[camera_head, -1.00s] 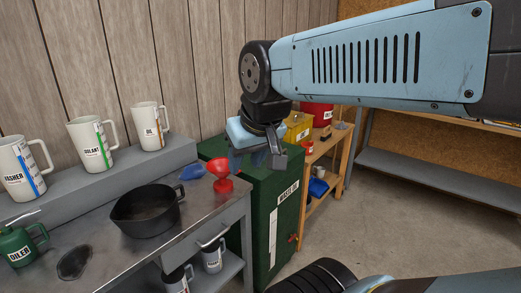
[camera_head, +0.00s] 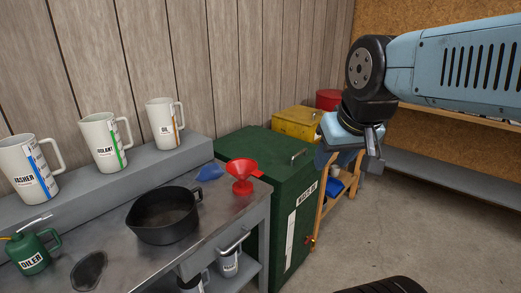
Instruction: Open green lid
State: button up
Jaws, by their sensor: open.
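The green lid (camera_head: 262,154) is the top of a green cabinet labelled as waste oil (camera_head: 283,215), standing just right of the metal bench. The lid looks shut and lies flat, with a small metal handle (camera_head: 298,155) near its right side. My gripper (camera_head: 374,160) is to the right of the lid, apart from it, pointing down. It is open, and I see nothing held in it. Its fingers are small and partly hidden by the blue wrist.
The bench holds a black pan (camera_head: 165,215), a red funnel (camera_head: 243,175), a blue funnel (camera_head: 209,172) and a green oiler (camera_head: 31,250). White jugs (camera_head: 104,142) stand on the shelf behind. A yellow box (camera_head: 297,122) and a red can (camera_head: 328,99) stand beyond the cabinet.

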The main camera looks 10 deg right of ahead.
aim_at(280, 156)
jog(key=u, duration=0.35)
jog(key=i, duration=0.9)
jog(key=z, duration=0.35)
